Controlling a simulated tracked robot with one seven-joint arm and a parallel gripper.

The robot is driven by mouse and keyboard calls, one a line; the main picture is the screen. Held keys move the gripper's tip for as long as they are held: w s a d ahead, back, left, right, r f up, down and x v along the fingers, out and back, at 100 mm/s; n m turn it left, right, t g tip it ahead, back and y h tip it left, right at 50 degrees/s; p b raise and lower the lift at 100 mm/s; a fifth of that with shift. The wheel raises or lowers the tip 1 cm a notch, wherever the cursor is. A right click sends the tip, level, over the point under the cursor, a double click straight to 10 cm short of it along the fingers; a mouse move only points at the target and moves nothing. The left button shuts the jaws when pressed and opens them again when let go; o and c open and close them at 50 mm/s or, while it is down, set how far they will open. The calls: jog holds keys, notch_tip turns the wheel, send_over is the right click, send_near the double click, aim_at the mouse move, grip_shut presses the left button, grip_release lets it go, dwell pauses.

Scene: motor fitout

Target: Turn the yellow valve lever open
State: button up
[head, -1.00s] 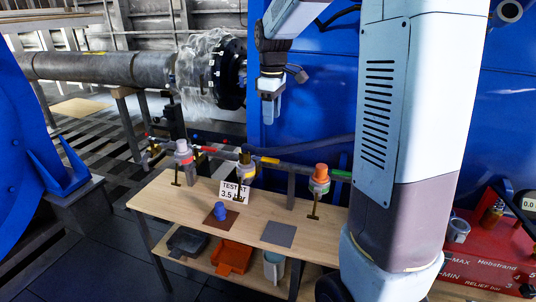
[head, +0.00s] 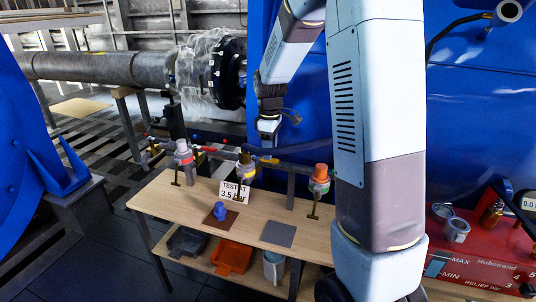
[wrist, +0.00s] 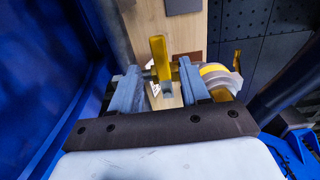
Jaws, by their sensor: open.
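The yellow valve lever (head: 268,160) lies along the pipe behind the wooden bench, just right of a gauge body with a yellow ring (head: 246,172). In the wrist view the lever (wrist: 158,55) shows between my two fingers, which stand apart on either side of it. My gripper (head: 269,141) is open and points down over the lever. In the wrist view my gripper (wrist: 160,72) shows no grip on it. Whether a finger touches the lever cannot be told. The yellow-ringed body (wrist: 216,72) is close beside my right finger there.
On the bench (head: 160,199), a grey-and-red body (head: 184,153) stands left and an orange-topped one (head: 320,178) right. A sign (head: 233,192), a blue knob (head: 220,209) and a grey mat (head: 278,234) lie between. The blue wall (head: 320,100) is close behind my arm.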

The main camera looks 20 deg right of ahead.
jog(key=shift+f, duration=1.1)
jog(key=shift+c, duration=0.2)
grip_shut()
